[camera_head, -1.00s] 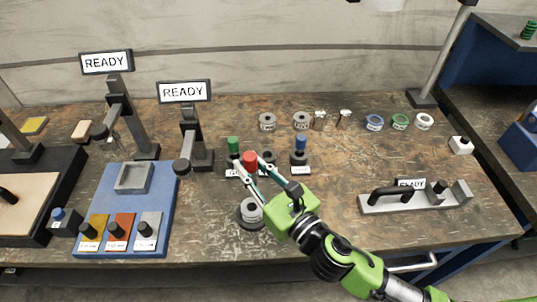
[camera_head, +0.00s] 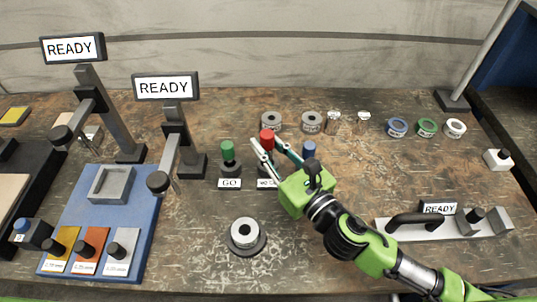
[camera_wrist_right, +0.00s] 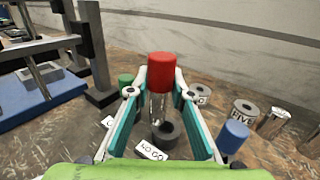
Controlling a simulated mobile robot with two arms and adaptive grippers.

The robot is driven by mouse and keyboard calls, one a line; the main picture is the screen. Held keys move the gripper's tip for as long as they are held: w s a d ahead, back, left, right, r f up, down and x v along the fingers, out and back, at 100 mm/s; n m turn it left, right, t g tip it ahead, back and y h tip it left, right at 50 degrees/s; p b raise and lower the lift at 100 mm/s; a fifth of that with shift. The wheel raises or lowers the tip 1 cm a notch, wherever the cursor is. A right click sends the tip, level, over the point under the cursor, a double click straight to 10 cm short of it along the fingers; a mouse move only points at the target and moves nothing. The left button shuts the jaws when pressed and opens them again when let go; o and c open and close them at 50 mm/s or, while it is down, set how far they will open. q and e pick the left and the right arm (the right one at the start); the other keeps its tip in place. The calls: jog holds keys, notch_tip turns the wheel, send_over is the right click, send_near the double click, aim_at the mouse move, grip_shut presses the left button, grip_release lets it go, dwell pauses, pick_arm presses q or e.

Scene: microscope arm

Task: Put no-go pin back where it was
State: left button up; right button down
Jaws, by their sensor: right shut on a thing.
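The no-go pin has a red cap and a shiny metal shank; its red cap (camera_head: 267,136) shows in the head view, and the pin (camera_wrist_right: 160,82) stands upright in the right wrist view. My right gripper (camera_head: 271,146) is shut on it, a finger on each side. In the wrist view, a dark round holder (camera_wrist_right: 168,136) with a NO GO label (camera_wrist_right: 151,150) is below and close to the shank. I cannot tell whether the shank's lower end is inside the holder. My left gripper is not in view.
The green-capped GO pin (camera_head: 228,152) stands left of the red one, and a blue-capped pin (camera_head: 309,150) stands close on the right. A grey ring on a dark base (camera_head: 245,236) sits nearer the front. The table between it and the right-hand fixture (camera_head: 440,223) is mostly clear.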

aim_at(268, 146)
jog(key=w+f, duration=0.1)
jog(key=f, duration=0.1)
jog(key=w+f+b, duration=0.1)
jog(key=f, duration=0.1)
jog(key=w+f, duration=0.1)
jog(key=f, duration=0.1)
jog(key=shift+w+d+f+b, duration=0.1)
jog(key=shift+w+f+b, duration=0.1)
jog(key=shift+b, duration=0.15)
jog(key=shift+f, duration=0.35)
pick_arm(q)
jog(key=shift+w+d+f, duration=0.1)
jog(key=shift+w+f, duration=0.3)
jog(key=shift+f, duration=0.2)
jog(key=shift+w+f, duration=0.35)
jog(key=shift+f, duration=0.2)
pick_arm(e)
jog(key=shift+f, duration=0.1)
